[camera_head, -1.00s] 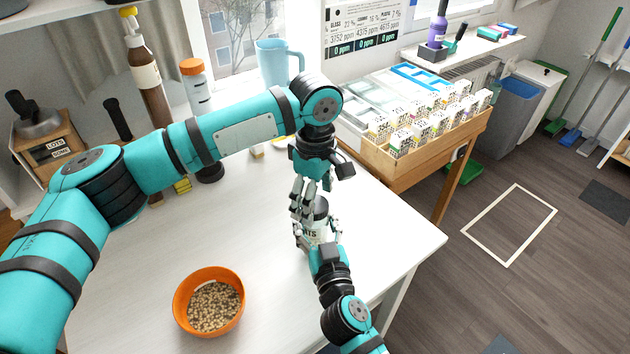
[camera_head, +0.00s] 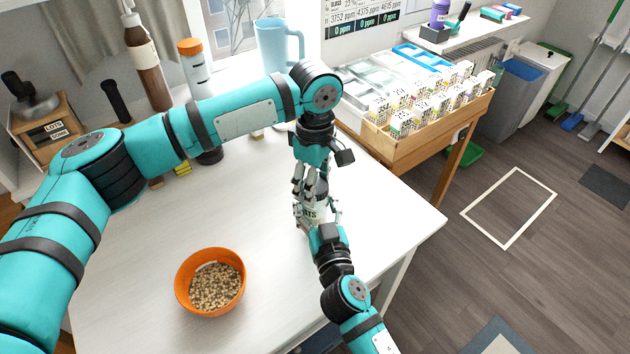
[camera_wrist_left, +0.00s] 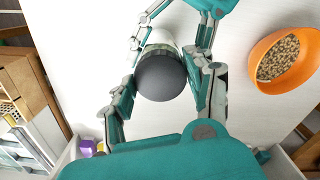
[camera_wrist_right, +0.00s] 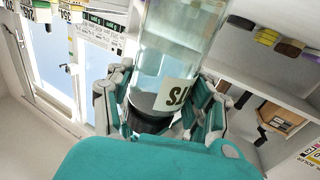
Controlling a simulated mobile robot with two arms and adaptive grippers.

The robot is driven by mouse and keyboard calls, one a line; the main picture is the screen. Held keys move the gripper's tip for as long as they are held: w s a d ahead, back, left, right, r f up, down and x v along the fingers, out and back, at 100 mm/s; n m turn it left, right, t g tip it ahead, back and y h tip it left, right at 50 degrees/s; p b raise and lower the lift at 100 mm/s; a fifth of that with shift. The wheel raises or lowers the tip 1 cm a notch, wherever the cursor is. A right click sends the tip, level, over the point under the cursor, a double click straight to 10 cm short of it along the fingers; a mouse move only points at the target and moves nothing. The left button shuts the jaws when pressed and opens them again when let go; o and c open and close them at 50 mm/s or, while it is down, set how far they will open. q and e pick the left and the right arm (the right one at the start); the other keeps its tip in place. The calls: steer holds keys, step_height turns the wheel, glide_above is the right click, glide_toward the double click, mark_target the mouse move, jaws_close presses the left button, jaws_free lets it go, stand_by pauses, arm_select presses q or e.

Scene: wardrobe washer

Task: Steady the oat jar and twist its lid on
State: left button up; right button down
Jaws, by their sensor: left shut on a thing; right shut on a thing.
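The oat jar (camera_head: 310,213) stands upright near the right edge of the white table, with part of its lettered label showing. Its dark round lid (camera_wrist_left: 161,76) sits at the top of the jar in the left wrist view. My left gripper (camera_head: 311,186) comes from above and is shut on the lid, fingers on both sides. My right gripper (camera_head: 318,222) comes from the front and is shut on the jar body. The right wrist view shows the clear body and label (camera_wrist_right: 176,95) between its fingers. The fingers hide the seam between lid and jar.
An orange bowl of oats (camera_head: 184,287) stands at the front left. A blue jug (camera_head: 275,60), an orange-capped bottle (camera_head: 193,66) and a brown bottle (camera_head: 147,65) stand at the back. A wooden rack of small boxes (camera_head: 410,148) is at the right.

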arm_select(q)
steer(key=m, duration=1.8)
steer(key=shift+m, duration=0.4)
steer(key=m, duration=0.8)
steer(key=shift+f, duration=0.1)
steer(key=m, duration=0.4)
steer(key=shift+m, duration=0.4)
steer(key=m, duration=0.5)
steer(key=shift+w+m, duration=0.1)
steer(key=shift+m, duration=0.2)
steer(key=o, duration=1.3)
